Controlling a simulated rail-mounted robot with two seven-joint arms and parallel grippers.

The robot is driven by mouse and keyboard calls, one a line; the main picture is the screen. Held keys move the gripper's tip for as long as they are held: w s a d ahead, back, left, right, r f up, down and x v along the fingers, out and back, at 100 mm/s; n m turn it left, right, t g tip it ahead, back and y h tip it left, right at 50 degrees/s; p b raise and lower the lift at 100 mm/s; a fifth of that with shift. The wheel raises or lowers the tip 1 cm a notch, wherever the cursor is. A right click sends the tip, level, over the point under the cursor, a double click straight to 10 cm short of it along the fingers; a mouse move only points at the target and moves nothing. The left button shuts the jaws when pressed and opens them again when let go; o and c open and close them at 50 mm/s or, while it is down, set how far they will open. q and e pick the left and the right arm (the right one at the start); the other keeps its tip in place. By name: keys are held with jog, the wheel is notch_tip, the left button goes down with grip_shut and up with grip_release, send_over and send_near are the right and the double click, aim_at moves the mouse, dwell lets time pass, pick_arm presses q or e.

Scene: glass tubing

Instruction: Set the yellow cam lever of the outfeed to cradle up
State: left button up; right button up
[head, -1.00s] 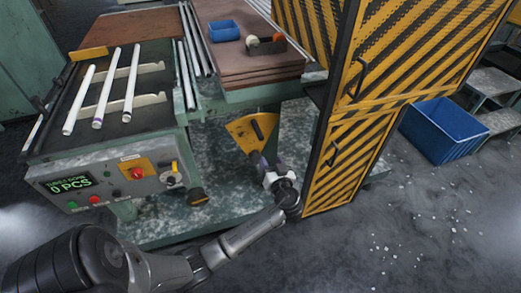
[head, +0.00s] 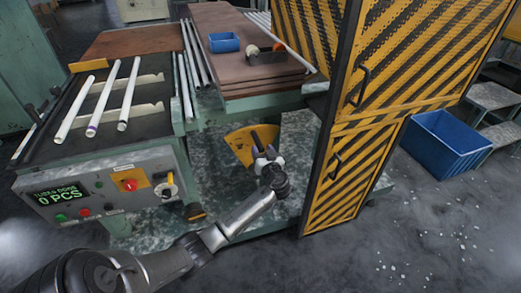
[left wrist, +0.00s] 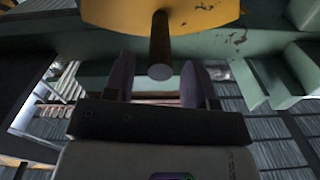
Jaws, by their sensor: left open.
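The yellow cam lever (head: 238,143) is a fan-shaped yellow plate low under the bench, left of the striped cabinet. In the left wrist view the plate (left wrist: 205,16) fills the top, and a dark round peg (left wrist: 160,60) sticks out from it toward the camera. My left gripper (head: 263,148) is at the plate's right side, where it partly hides the peg. In the left wrist view its two purple-grey fingers (left wrist: 157,82) are open, one on each side of the peg's end, with gaps visible. My right gripper is not in view.
A black-and-yellow striped cabinet (head: 345,175) stands close right of my left gripper. A control panel (head: 120,187) with buttons is to the left. White tubes (head: 102,100) lie on the rack above it. A blue crate (head: 445,145) stands on the floor at right.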

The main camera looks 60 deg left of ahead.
pick_arm(q)
jog(key=shift+x, duration=1.15)
jog(key=shift+c, duration=0.4)
grip_shut()
